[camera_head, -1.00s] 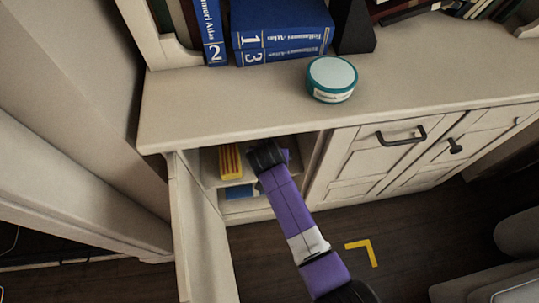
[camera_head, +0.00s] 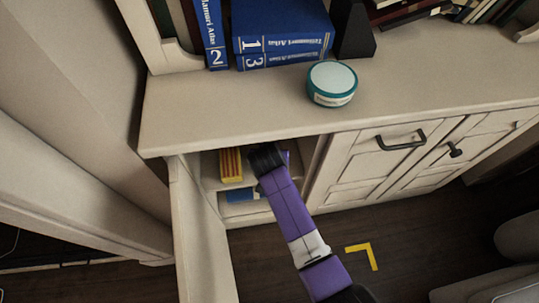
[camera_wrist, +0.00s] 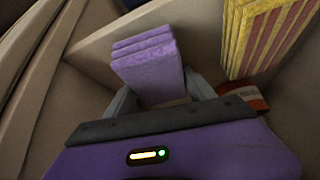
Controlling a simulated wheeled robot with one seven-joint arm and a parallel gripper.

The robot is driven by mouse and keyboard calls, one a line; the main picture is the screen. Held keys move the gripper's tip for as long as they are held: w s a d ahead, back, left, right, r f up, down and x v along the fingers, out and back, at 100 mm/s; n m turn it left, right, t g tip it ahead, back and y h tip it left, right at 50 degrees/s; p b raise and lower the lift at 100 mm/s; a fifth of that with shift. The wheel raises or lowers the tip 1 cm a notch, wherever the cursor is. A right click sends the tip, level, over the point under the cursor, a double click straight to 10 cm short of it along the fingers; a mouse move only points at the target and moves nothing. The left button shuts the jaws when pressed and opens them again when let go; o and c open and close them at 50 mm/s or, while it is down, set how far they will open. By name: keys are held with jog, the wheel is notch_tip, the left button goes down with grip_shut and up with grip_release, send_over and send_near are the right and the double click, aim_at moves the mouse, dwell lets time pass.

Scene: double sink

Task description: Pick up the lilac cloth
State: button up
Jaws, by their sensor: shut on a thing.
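The lilac cloth (camera_wrist: 148,62) is a folded stack, seen in the wrist view between the two grey fingers of my gripper (camera_wrist: 160,88). My gripper is shut on it, with a finger at each side.
A blue thing (camera_head: 240,194) lies lower. The open door (camera_head: 200,235) is at left. A round tin (camera_head: 332,83) stands on the cabinet top.

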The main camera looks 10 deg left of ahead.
jog(key=s+p, duration=0.1)
jog(key=s, duration=0.5)
jog(key=s+d+p, duration=0.1)
jog(key=s, duration=0.5)
jog(key=s+p, duration=0.1)
jog(key=s, duration=0.5)
jog(key=shift+d+r+p, duration=0.25)
jog(key=shift+r+p, duration=0.05)
jog(key=shift+r, duration=0.1)
jog(key=shift+c, duration=0.2)
